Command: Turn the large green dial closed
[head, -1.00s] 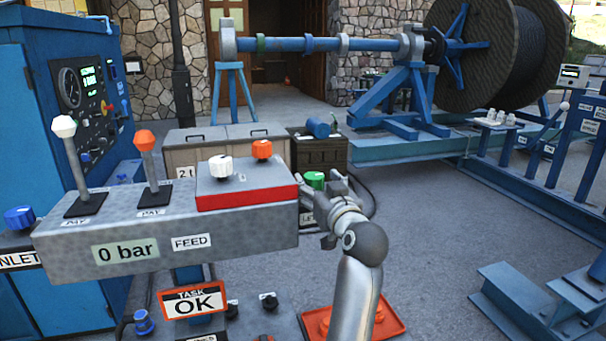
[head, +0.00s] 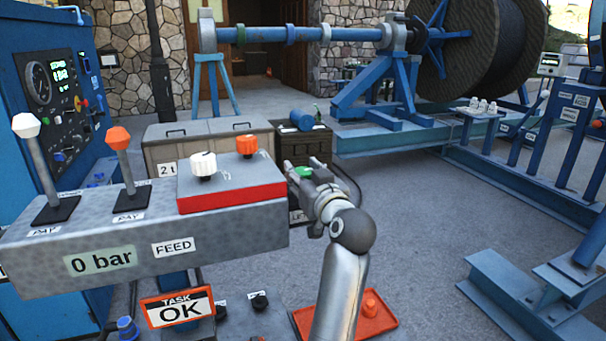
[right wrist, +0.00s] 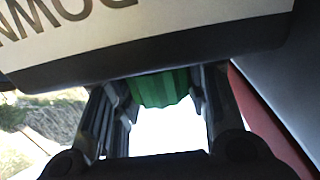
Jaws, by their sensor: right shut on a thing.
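The large green dial (head: 303,172) shows in the head view just right of the grey control console, partly hidden by my right gripper. My right gripper (head: 305,178) is at the dial, with its arm coming up from below. In the right wrist view the green ribbed dial (right wrist: 162,88) sits between the two fingers of my right gripper (right wrist: 162,100), which are shut on it. A pale label with large letters lies above the dial there. My left gripper is not in view.
The grey console (head: 130,245) bears two levers, a white knob (head: 203,165) and an orange knob (head: 246,146). An orange tray (head: 380,325) lies below my right arm. Open floor is to the right, before the blue steel frame (head: 510,200).

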